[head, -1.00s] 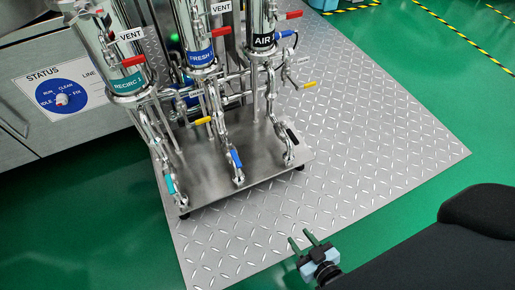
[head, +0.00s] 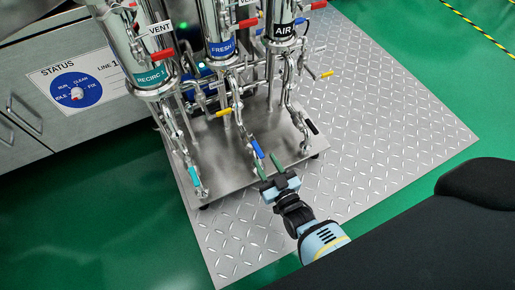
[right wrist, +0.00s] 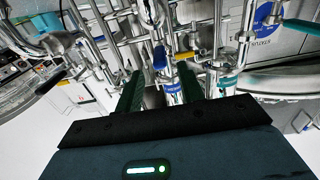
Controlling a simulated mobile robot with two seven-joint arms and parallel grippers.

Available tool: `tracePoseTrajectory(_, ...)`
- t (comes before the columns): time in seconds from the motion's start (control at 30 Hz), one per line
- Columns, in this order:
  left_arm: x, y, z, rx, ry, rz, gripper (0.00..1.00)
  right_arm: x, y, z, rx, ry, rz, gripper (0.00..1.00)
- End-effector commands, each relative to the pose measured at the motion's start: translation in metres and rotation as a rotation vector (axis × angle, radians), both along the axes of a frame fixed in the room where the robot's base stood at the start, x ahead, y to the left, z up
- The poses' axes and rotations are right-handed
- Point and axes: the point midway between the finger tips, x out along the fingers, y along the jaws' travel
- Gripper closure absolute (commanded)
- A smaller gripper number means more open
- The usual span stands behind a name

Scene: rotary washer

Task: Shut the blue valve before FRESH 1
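The blue valve handle (head: 257,148) sits on the lower pipe below the cylinder labelled FRESH (head: 222,47). It slants along the pipe. My right gripper (head: 268,167) is open, its two green fingers apart and pointing at the handle from the front. In the head view the fingertips are just below and right of the handle; I cannot tell whether they touch it. In the right wrist view a blue handle (right wrist: 159,56) shows ahead, between the lines of the two spread fingers (right wrist: 160,88). My left gripper is not in view.
A yellow handle (head: 224,111) is above the blue one, a teal handle (head: 195,176) to the left and a black handle (head: 312,127) to the right. Red handles and pipes crowd above. The metal floor plate (head: 400,130) is open to the right.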

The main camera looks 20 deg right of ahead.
Motion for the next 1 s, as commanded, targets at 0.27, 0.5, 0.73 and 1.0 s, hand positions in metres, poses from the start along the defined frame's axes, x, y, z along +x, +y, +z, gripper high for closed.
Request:
tracePoseTrajectory(0.27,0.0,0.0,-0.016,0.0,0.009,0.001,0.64,0.042,0.002,-0.002,0.0,-0.001,0.0,0.62)
tracePoseTrajectory(0.5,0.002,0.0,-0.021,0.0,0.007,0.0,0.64,0.06,0.002,-0.001,0.0,0.0,0.0,0.62)
tracePoseTrajectory(0.73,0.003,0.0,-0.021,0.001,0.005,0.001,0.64,0.061,0.002,0.0,0.0,0.0,0.0,0.62)
tracePoseTrajectory(1.0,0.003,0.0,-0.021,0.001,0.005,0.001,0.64,0.061,0.002,0.0,0.0,0.001,0.0,0.91)
